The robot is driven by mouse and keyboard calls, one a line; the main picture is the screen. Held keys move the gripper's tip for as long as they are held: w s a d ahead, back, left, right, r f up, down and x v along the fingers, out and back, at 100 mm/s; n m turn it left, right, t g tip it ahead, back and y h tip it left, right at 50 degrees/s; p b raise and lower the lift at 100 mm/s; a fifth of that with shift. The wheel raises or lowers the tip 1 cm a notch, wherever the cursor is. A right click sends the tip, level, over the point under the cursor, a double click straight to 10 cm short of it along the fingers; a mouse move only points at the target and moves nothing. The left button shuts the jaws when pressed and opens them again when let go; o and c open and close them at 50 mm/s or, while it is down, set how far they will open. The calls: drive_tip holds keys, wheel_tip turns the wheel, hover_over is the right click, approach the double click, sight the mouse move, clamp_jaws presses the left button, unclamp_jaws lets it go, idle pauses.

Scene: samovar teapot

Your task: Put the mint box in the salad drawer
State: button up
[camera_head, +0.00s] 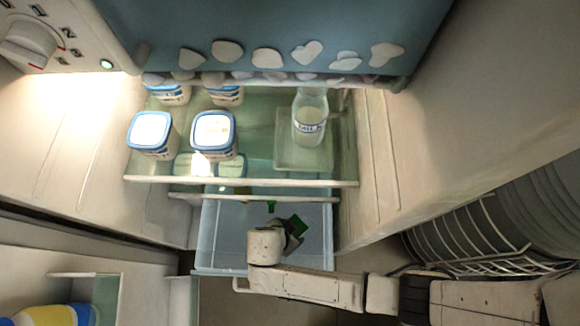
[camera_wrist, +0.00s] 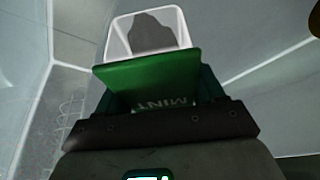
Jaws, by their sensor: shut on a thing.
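The mint box (camera_head: 298,225) is dark green and sits in my gripper (camera_head: 288,238) in the head view. In the wrist view the green mint box (camera_wrist: 150,78) shows the word MINT and is held at my gripper (camera_wrist: 160,108). The salad drawer (camera_head: 217,240) is a pale, see-through bin, pulled out below the fridge shelves. My gripper and the box are over the drawer's right half in the head view. I cannot tell how far down into it the box is. My wrist hides part of the drawer's front right.
Several white tubs with blue rims (camera_head: 214,135) and a glass bottle (camera_head: 310,118) stand on the shelf above. A small green thing (camera_head: 271,206) shows near the drawer's back. The shelf's front edge (camera_head: 240,181) overhangs the back. A dish rack (camera_head: 480,235) stands at right.

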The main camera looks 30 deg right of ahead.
drive_tip(key=shift+f+b, duration=0.55)
drive_tip(key=shift+f, duration=0.9)
drive_tip(key=shift+f, duration=0.1)
drive_tip(key=shift+f, duration=0.25)
drive_tip(key=o, duration=1)
drive_tip(key=shift+o, duration=0.3)
drive_tip(key=shift+s+d+f, duration=0.1)
drive_tip(key=shift+s+f, duration=0.05)
drive_tip(key=p+v, duration=0.6)
drive_tip(key=v, duration=0.7)
